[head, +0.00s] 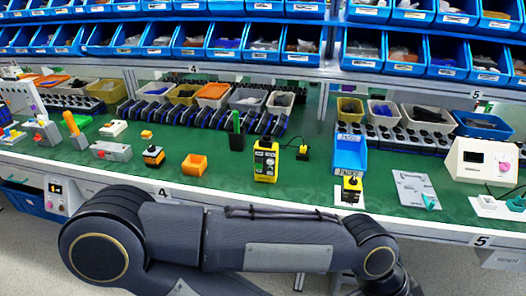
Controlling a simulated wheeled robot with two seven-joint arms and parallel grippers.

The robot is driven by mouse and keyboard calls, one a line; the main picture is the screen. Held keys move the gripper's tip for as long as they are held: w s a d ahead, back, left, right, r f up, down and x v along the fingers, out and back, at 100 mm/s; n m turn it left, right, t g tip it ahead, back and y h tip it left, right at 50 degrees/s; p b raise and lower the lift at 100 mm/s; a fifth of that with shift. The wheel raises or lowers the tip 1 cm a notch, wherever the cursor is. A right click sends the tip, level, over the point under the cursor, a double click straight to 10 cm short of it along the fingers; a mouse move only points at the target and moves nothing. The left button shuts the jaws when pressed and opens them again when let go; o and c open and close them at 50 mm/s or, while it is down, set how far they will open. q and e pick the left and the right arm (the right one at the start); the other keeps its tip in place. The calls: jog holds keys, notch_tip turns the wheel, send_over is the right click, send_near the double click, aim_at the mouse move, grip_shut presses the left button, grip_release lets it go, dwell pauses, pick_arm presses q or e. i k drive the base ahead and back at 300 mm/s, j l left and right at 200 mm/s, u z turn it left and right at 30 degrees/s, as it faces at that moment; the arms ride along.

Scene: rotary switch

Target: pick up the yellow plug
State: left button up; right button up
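Several small yellow-and-black things stand on the green bench top, and I cannot tell for sure which is the plug. A small yellow piece with a thin black cord (302,153) stands right of the yellow meter and looks most like a plug. A yellow-and-black block (352,189) sits on a white plate near the front edge. Another yellow-and-black block with an orange part (153,156) stands left of centre. One of my dark arms crosses the bottom of the head view, below the bench's front edge. Neither gripper is in view.
A yellow meter (266,160) stands mid-bench. A white device (482,160) stands far right. Blue bin shelves (232,42) rise behind. The green top (225,180) is clear between the orange bin and meter.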

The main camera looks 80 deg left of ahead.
aim_at(304, 149)
jog(key=u, duration=2.5)
jog(key=i+j+u, duration=0.1)
jog(key=i+j, duration=0.15)
jog(key=i, duration=0.2)
jog(key=i+j+u, duration=0.15)
jog(key=i, duration=0.35)
jog(key=i+j+u, duration=0.1)
jog(key=i, duration=0.4)
jog(key=j, duration=0.1)
